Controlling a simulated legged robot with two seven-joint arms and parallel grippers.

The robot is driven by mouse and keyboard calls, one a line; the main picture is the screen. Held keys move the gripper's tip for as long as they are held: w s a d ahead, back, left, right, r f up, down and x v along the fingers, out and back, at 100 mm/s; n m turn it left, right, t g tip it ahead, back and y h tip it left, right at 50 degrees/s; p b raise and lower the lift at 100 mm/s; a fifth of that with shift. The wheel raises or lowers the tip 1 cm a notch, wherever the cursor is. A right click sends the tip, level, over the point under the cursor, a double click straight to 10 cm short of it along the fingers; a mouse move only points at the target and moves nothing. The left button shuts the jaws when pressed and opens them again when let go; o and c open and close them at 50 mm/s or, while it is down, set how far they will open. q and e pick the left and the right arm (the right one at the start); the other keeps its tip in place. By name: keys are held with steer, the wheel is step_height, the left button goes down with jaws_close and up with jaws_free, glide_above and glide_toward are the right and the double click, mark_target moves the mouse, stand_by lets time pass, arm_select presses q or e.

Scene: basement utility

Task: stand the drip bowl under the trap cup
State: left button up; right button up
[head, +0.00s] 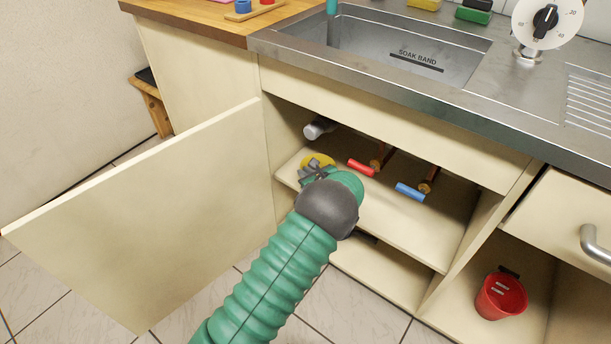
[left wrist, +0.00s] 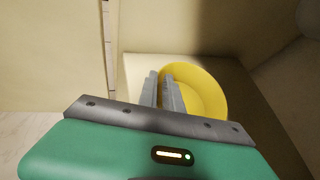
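The yellow drip bowl (head: 318,160) is at the left end of the upper shelf inside the open sink cabinet, partly hidden by my left gripper. My left gripper (head: 314,172) reaches into the cabinet at the bowl's near side. In the left wrist view its fingers (left wrist: 161,82) are close together on the left rim of the bowl (left wrist: 205,95), seemingly pinching the wall. The grey-white trap cup (head: 318,128) is just above and behind the bowl. Whether the bowl touches the shelf is hard to tell. My right gripper is out of view.
A red-handled valve (head: 361,167) and a blue-handled valve (head: 410,192) stick out right of the bowl. The open cabinet door (head: 150,210) stands at the left. A red bucket (head: 501,295) sits in the lower right compartment. The shelf's front right (head: 400,232) is clear.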

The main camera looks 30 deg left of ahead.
arm_select(q)
steer(key=o, duration=0.5)
steer(key=shift+c, duration=0.2)
steer(key=shift+d+r, duration=0.15)
steer(key=p+v, duration=0.5)
steer(key=v, duration=0.6)
steer(key=s+n+g+h, duration=0.35)
steer(key=s+n, duration=0.45)
steer(key=s, duration=0.3)
steer(key=s+d+r+n+h, duration=0.1)
steer(key=s+d+n+h, duration=0.2)
steer(key=s+d+n, duration=0.3)
steer(key=s+d+r+n+h, duration=0.2)
steer(key=s+d+n+h, duration=0.2)
steer(key=s+n, duration=0.4)
steer(key=shift+s+d+r+n, duration=0.3)
steer(key=shift+s+d, duration=0.35)
steer(key=shift+d, duration=0.25)
